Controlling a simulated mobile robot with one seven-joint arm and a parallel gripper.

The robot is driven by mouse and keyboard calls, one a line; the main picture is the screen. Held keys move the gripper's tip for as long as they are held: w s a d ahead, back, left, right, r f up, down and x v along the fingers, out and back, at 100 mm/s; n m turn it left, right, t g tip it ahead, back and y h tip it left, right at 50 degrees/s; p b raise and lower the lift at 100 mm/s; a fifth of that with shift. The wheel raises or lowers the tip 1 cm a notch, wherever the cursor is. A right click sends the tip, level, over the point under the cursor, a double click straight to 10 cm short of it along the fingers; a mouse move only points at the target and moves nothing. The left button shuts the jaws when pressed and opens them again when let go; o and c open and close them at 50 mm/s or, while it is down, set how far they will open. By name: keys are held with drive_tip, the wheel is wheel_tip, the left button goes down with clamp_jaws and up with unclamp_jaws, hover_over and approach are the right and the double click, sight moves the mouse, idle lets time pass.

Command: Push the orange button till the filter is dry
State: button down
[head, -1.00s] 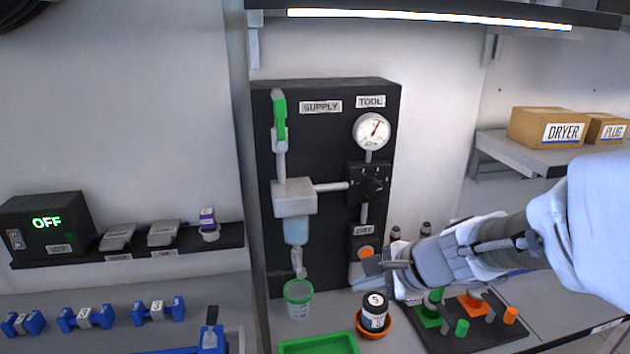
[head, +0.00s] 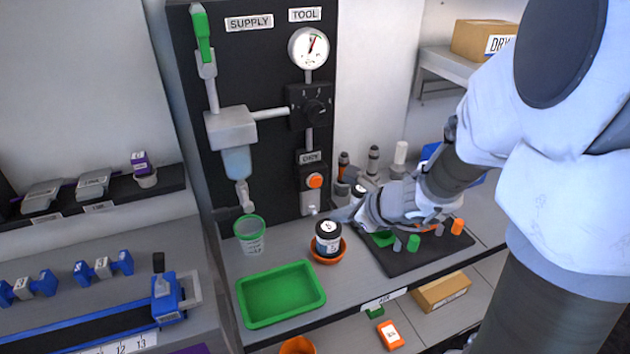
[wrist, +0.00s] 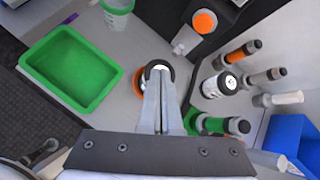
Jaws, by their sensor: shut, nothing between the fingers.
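The orange button (head: 314,181) sits on the black panel under the DRY label (head: 309,158), above a small pale nozzle. It also shows at the top of the wrist view (wrist: 204,22). A bluish translucent bowl (head: 236,162), which may be the filter, hangs under the grey block on the supply side; I cannot tell whether it is wet or dry. My gripper (head: 338,213) is shut and empty, below and right of the button and apart from it. In the wrist view its fingers (wrist: 158,85) overlap the black jar (wrist: 158,68).
The black-lidded jar (head: 328,236) stands in an orange dish. A green-rimmed cup (head: 250,236) and a green tray (head: 281,294) are left of it. A dark mat (head: 400,258) with green and orange pieces lies to the right. Several upright bottles stand behind my gripper.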

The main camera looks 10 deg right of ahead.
drive_tip(key=p, duration=0.2)
approach(314, 188)
drive_tip(key=shift+s+f+x, duration=0.15)
drive_tip(key=shift+x, duration=0.75)
drive_tip(key=shift+s+f+x, duration=0.1)
drive_tip(key=shift+s+x, duration=0.1)
drive_tip(key=shift+x, duration=0.65)
drive_tip(key=shift+s+f+x, duration=0.15)
drive_tip(key=shift+x, duration=0.75)
drive_tip(key=shift+a, duration=0.1)
drive_tip(key=shift+w, duration=0.4)
drive_tip(key=shift+w+a, duration=0.15)
drive_tip(key=shift+w, duration=0.3)
drive_tip(key=shift+s, duration=0.15)
idle(0.4)
drive_tip(key=shift+s+b, duration=0.55)
drive_tip(key=shift+s, duration=0.15)
drive_tip(key=shift+s+d+b, duration=0.2)
drive_tip(key=shift+s+b, duration=0.05)
drive_tip(key=shift+s, duration=0.6)
drive_tip(key=shift+s+d+b, duration=0.2)
drive_tip(key=shift+s+d, duration=0.05)
drive_tip(key=shift+s, duration=0.55)
drive_tip(key=shift+s+d+b, duration=0.2)
drive_tip(key=shift+s+b, duration=0.05)
drive_tip(key=shift+s, duration=0.6)
